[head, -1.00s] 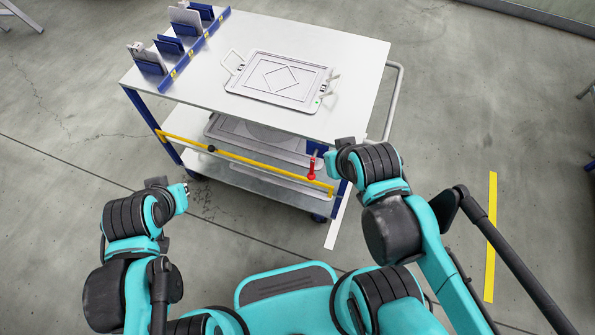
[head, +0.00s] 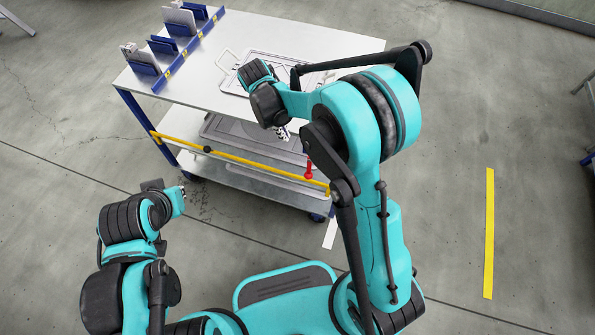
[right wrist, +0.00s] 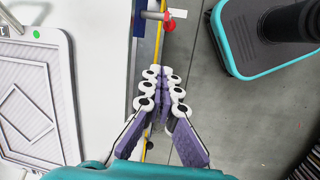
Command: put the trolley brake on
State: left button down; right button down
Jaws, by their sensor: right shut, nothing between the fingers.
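The trolley (head: 330,45) has a white top, blue posts and a lower shelf. A yellow bar (head: 240,160) runs along its near side. A red lever (head: 308,168), probably the brake, stands at the bar's right end; it also shows at the top of the right wrist view (right wrist: 168,20). My right gripper (head: 283,133) hangs by the trolley's near edge, up and left of the lever in the head view. In the right wrist view its fingers (right wrist: 162,82) are shut, empty and apart from the lever. My left gripper (head: 183,189) is low at the left, its fingers too small to judge.
A grey framed plate (head: 237,82) lies on the trolley top, partly hidden by my right arm. A blue rack (head: 185,60) with upright panels lines the top's left edge. More plates (head: 225,135) lie below. A yellow floor strip (head: 489,235) lies right, on open floor.

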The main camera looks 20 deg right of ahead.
aim_at(310, 165)
jog(key=a+f+n+g, duration=0.1)
jog(key=f, duration=0.6)
jog(key=w+a+f+n+g+h, duration=0.1)
jog(key=a+f+n, duration=0.1)
jog(key=f, duration=0.4)
jog(key=shift+w+a+f+h, duration=0.25)
jog(key=shift+w+f+h, duration=0.05)
jog(key=shift+f, duration=0.05)
jog(key=s+d+f+b, duration=0.3)
jog(key=d+f+b, duration=0.2)
jog(key=d+f, duration=0.2)
jog(key=shift+s+d+f+b, duration=0.25)
jog(key=shift+f+b, duration=0.1)
jog(key=shift+f, duration=0.3)
jog(key=shift+d, duration=0.1)
